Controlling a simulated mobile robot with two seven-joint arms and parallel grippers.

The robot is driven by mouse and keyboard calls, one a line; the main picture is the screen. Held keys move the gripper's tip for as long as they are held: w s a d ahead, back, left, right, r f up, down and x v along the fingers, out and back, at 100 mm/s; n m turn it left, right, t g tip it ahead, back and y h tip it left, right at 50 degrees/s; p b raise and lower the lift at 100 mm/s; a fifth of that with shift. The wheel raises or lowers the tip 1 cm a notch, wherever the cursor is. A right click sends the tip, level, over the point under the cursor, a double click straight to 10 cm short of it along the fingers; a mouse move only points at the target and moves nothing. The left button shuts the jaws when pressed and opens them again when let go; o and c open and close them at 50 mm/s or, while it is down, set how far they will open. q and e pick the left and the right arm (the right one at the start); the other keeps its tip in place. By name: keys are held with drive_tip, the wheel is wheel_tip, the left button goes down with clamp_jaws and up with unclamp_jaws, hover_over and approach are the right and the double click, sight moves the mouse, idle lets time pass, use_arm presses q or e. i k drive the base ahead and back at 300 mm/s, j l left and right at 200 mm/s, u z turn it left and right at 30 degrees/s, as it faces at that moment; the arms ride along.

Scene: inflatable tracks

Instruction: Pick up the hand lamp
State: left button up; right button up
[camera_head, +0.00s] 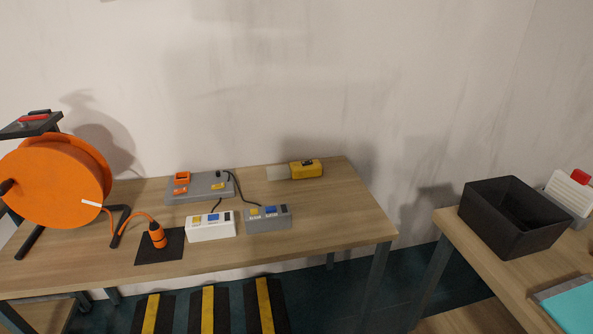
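A yellow object with a pale, whitish left end, which looks like the hand lamp (308,169), lies on its side near the back edge of the left wooden table (330,222). It is to the right of the grey control panel and close to the wall. Nothing touches it. Neither of my grippers shows in the head view.
An orange cable reel (50,182) stands at the table's left, its cable running to an orange plug (157,236) on a black mat. A grey panel (200,187), white box (210,228) and grey box (268,219) sit mid-table. A black bin (512,222) stands on the right table.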

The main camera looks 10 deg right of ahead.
sight(295, 169)
drive_tip(key=i+l+z, duration=0.2)
drive_tip(key=i+z, duration=0.15)
drive_tip(key=i+l+z, duration=0.15)
drive_tip(key=i+z, duration=0.55)
